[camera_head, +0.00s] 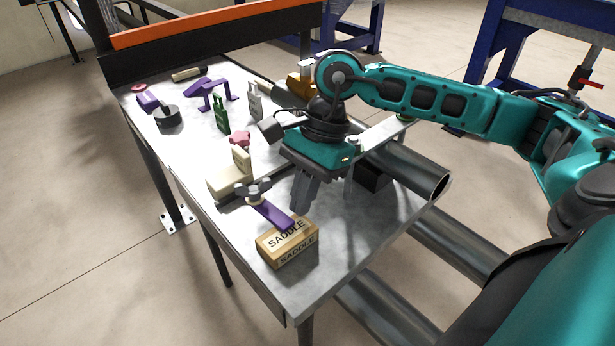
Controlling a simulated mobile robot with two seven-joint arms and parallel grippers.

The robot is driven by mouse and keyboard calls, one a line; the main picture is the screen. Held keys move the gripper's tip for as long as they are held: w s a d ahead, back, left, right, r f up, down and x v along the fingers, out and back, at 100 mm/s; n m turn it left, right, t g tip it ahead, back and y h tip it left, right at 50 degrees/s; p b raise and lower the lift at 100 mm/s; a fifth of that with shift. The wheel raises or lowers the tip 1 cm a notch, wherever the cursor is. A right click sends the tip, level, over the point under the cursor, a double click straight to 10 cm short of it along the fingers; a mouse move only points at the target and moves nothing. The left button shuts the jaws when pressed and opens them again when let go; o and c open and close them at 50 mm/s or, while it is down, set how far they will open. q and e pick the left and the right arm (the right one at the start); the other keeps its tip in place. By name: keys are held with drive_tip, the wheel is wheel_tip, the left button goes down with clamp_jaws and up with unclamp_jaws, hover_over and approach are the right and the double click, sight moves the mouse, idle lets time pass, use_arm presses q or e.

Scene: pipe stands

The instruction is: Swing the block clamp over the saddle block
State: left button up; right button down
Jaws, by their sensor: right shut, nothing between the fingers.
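The saddle block (288,250) is a tan wooden block marked "SADDLE", near the front corner of the grey table. My right gripper (304,196) points down, shut and empty, to the right of the clamp and behind the block. It looks apart from both. My left gripper is out of view.
A large grey pipe (410,170) lies along the table's right side, beneath my right arm. A beige block (232,180), a green tag-like piece (221,114) and a purple bracket (209,90) stand farther back. The table's front right area is clear.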

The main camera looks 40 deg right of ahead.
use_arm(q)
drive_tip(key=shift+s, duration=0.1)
use_arm(e)
drive_tip(key=shift+f, duration=0.1)
drive_tip(key=shift+a, duration=0.1)
drive_tip(key=shift+s+a+f+b, duration=0.1)
drive_tip(key=shift+s+a+b, duration=0.05)
drive_tip(key=shift+a+b, duration=0.4)
drive_tip(key=shift+s+a+r, duration=0.2)
drive_tip(key=shift+a, duration=0.15)
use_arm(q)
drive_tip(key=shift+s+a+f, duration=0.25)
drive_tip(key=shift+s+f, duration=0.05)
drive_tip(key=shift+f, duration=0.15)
use_arm(e)
drive_tip(key=shift+d+f, duration=0.1)
